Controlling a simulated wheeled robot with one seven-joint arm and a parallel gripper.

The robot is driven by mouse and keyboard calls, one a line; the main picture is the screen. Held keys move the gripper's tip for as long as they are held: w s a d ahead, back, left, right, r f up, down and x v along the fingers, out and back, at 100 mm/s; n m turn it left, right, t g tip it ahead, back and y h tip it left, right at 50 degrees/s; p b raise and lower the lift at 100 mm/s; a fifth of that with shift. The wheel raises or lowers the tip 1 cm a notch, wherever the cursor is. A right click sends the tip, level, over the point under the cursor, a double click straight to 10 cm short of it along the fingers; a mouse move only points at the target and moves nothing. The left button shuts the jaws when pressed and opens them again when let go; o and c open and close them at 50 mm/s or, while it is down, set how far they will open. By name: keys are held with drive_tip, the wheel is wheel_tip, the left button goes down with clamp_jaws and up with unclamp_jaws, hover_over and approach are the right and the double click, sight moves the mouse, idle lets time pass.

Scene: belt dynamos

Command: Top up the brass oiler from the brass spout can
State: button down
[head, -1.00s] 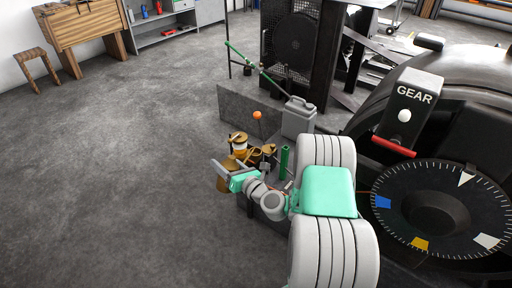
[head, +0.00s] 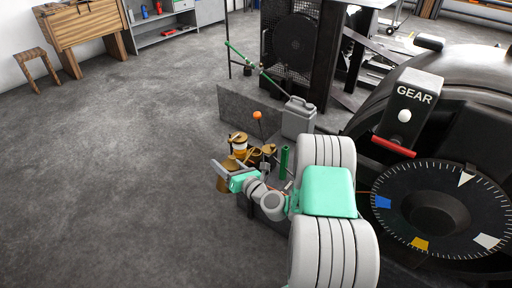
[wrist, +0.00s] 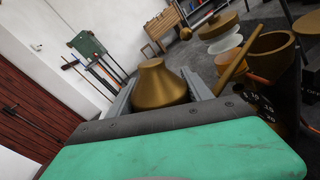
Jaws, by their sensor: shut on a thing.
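My gripper (head: 226,168) is shut on a bell-shaped brass body, which I take to be the brass spout can (wrist: 160,86); its neck rises between the two fingers in the wrist view. In the head view the can's brass side (head: 226,186) shows just below the fingers. A thin brass rod (wrist: 232,68) slants upward to its right; I cannot tell if it is the spout. The brass oiler seems to be the brass-capped piece with a pale middle (head: 238,142), just beyond the gripper. It also shows in the wrist view (wrist: 222,27), apart from the can.
An open brass cup (wrist: 270,52) stands close right of the held can. A green cylinder (head: 284,160), a grey jerrycan (head: 298,117) and an orange ball (head: 257,115) on a stalk stand nearby. The black machine with its dial (head: 440,210) fills the right. Open floor lies left.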

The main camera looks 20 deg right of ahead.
drive_tip(key=shift+d+r+m+p, duration=0.1)
drive_tip(key=shift+r+m+p, duration=1.15)
drive_tip(key=shift+p, duration=1.75)
idle(2.4)
drive_tip(key=shift+r+n, duration=0.15)
drive_tip(key=shift+n, duration=0.1)
idle(0.9)
drive_tip(key=shift+b, duration=0.35)
drive_tip(key=shift+n+b, duration=0.75)
drive_tip(key=shift+n, duration=0.45)
drive_tip(key=n+b, duration=0.1)
drive_tip(key=f+n+b, duration=0.1)
drive_tip(key=b, duration=0.1)
drive_tip(key=shift+w+d+f+n+t, duration=0.1)
drive_tip(key=shift+f+n+t, duration=0.1)
drive_tip(key=shift+n+t, duration=0.1)
drive_tip(key=shift+w+d+n+b, duration=0.1)
drive_tip(key=shift+d+n+b, duration=0.15)
drive_tip(key=shift+n+b, duration=0.45)
drive_tip(key=shift+r, duration=0.15)
